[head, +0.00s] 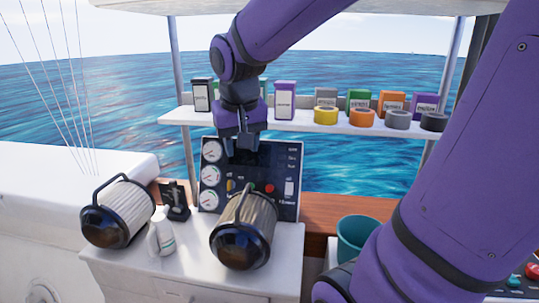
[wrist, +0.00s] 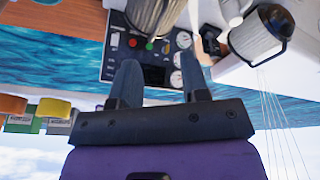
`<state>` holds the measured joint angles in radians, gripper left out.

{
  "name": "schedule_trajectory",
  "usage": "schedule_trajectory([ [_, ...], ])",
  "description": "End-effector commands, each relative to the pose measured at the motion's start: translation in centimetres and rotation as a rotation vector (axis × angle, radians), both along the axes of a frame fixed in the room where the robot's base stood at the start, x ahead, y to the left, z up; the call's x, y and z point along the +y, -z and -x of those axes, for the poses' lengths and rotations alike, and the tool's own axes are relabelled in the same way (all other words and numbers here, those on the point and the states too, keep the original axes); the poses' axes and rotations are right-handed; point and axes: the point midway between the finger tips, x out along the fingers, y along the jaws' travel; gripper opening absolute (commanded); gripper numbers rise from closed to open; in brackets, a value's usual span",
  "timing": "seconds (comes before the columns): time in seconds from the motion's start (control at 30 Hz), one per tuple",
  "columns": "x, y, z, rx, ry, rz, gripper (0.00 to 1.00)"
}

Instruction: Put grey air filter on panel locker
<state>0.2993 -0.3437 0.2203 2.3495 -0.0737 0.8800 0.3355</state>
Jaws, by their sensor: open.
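Two pleated air filters with black end caps and handles lie tilted in the head view. One with greyish-beige pleats (head: 247,222) is on the white panel locker (head: 140,272), in front of the gauge panel (head: 209,178). The other, with paler grey-white pleats (head: 128,208), lies at the locker's left end; what supports it is unclear. They also show at the top of the wrist view, as the beige filter (wrist: 148,14) and the paler filter (wrist: 255,42). My gripper (head: 243,146) is open and empty, pointing down by the panel's upper part, above and apart from both filters.
A white bottle (head: 161,238) and a small black device (head: 176,200) stand between the filters. A shelf (head: 190,116) with several boxes and tape rolls runs behind my gripper. A teal cup (head: 355,238) stands at right. The wooden ledge (head: 318,222) right of the panel is bare.

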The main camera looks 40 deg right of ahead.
Motion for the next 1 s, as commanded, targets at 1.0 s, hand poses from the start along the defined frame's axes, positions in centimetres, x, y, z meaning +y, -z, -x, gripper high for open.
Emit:
schedule_trajectory([
  [1.0,3.0,-2.3,12.0,-0.193,-0.389,-0.020,0.42],
])
